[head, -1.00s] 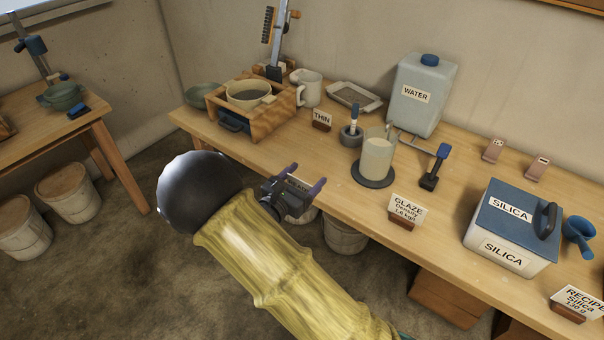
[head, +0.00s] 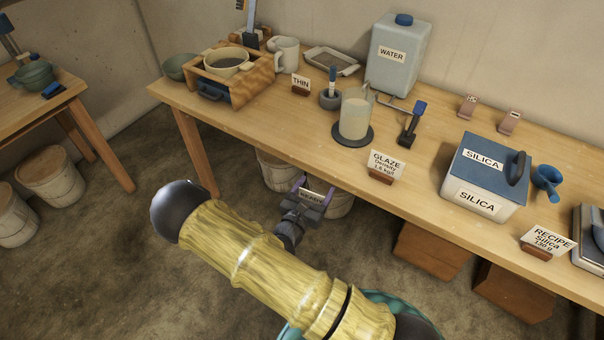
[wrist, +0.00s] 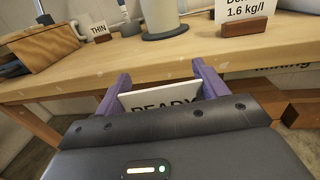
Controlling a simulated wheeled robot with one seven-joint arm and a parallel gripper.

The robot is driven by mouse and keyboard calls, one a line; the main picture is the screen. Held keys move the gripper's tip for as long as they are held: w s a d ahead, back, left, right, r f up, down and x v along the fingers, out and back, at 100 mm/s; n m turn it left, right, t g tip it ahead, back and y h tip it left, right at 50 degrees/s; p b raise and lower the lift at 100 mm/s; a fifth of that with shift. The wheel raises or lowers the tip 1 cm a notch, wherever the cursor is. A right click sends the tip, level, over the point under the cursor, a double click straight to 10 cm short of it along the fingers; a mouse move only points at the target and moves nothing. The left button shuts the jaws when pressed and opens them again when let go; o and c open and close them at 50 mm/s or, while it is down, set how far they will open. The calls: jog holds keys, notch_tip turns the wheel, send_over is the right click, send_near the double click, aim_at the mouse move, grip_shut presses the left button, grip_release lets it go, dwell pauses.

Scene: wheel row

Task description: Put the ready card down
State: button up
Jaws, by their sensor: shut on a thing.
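The ready card (wrist: 165,98) is a white card with "READY" in dark letters. It stands between the two purple fingers of my gripper (wrist: 160,90) in the wrist view, its lower part hidden by the gripper body. In the head view my gripper (head: 314,190) is in front of the table's front edge, below the tabletop, with the card (head: 312,195) small between the fingers. The gripper is shut on the card. The wooden table (head: 290,138) is beyond and above it, apart from the card.
On the table are a THIN card (head: 301,84), a glaze beaker (head: 355,113) on a dark disc, a GLAZE density card (head: 385,165), a silica box (head: 485,175), a water container (head: 400,55) and a recipe card (head: 546,240). Bare wood shows along the front left edge. Buckets and brown boxes stand beneath.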

jog(key=s+d+f, duration=0.3)
jog(key=d+f, duration=0.3)
jog(key=shift+s+d+n+t+y, duration=0.2)
jog(key=shift+s+n+t+y, duration=0.1)
jog(key=shift+y, duration=0.1)
